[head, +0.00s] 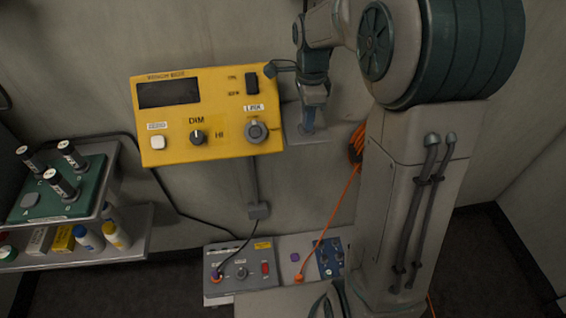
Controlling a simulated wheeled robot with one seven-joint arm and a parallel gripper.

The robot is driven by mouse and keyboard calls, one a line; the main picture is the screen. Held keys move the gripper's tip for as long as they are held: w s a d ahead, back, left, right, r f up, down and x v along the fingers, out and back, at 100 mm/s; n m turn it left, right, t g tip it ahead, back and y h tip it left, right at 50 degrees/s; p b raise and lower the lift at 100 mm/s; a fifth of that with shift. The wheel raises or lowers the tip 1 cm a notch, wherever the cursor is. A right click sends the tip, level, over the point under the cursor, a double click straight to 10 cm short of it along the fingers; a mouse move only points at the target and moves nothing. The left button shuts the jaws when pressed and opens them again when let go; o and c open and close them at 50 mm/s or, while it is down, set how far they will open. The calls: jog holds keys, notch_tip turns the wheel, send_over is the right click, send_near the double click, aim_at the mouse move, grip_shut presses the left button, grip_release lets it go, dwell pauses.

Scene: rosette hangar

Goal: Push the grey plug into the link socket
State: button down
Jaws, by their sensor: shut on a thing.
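The link socket (256,131) is a round grey fitting at the lower right of the yellow wall panel (167,117), under a small white LINK label. My gripper (312,103) points down just right of the panel, apart from the socket. It is shut on a narrow blue-grey piece, the grey plug (308,120), which stands upright over a small grey wall ledge (300,138). The jaws hide the plug's upper part. I cannot tell whether its lower end touches the ledge.
The panel has a dark display, a knob (198,137) and a black switch (252,83). Below are a grey box (235,285) with cables and an orange cable (340,208) from a wall coil. Left, a shelf (75,245) holds bottles below a green tray (90,190).

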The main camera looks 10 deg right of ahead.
jog(key=shift+r+p, duration=1.8)
jog(key=shift+r, duration=0.75)
jog(key=s+a+r+n+t+h, duration=0.35)
jog(key=s+a+n, duration=0.3)
jog(key=n, duration=0.25)
jog(key=n+t+y, duration=0.4)
jog(key=n+t, duration=0.2)
jog(key=n, duration=0.3)
send_near(255, 132)
jog(key=shift+h, duration=0.25)
jog(key=shift+x, duration=2.65)
jog(key=shift+a, duration=0.2)
jog(key=shift+b, duration=0.95)
jog(key=shift+w+f+b, duration=0.25)
jog(key=shift+f+b, duration=0.05)
jog(key=shift+b, duration=0.45)
